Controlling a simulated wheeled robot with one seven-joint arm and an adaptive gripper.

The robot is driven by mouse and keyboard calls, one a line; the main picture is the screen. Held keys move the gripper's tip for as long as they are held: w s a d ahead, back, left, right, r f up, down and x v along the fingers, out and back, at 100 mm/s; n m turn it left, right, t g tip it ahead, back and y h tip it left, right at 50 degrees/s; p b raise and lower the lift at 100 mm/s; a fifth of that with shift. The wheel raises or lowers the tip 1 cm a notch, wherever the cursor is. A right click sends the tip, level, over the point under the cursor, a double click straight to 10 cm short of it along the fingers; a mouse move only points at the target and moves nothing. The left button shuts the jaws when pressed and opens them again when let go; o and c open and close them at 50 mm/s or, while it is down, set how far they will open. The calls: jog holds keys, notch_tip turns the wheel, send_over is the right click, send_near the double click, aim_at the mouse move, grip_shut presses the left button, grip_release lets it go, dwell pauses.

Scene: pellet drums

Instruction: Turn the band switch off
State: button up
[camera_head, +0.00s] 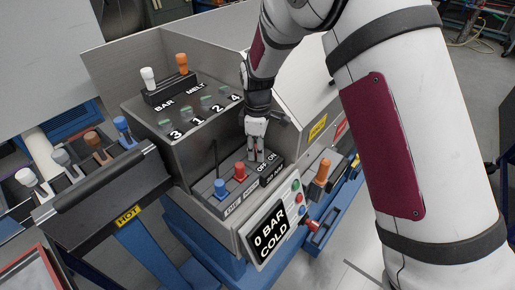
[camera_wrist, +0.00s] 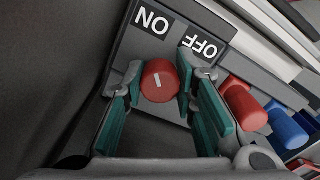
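The band switch is a round red knob (camera_wrist: 158,82) with a short white mark on its face, in the wrist view. It sits on a dark plate with an ON label (camera_wrist: 153,20) at upper left and an OFF label (camera_wrist: 201,47) at upper right. The white mark runs roughly up the picture, slightly tilted; which label it points to is unclear. My gripper (camera_wrist: 160,90) has its teal-padded fingers on either side of the knob, very close to it; contact cannot be told. In the head view my gripper (camera_head: 256,157) points down at the OFF ON plate (camera_head: 269,168), hiding the knob.
A red knob (camera_head: 240,172) and a blue knob (camera_head: 220,188) stand close to my gripper. A display (camera_head: 269,235) reads 0 BAR COLD. An orange-handled lever (camera_head: 323,172) stands to the right. A panel with white and orange levers (camera_head: 182,64) rises behind.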

grip_shut()
jog(key=m, duration=0.7)
jog(key=shift+m+b, duration=0.3)
jog(key=shift+b, duration=0.05)
jog(key=m, duration=0.4)
jog(key=shift+m, duration=2.1)
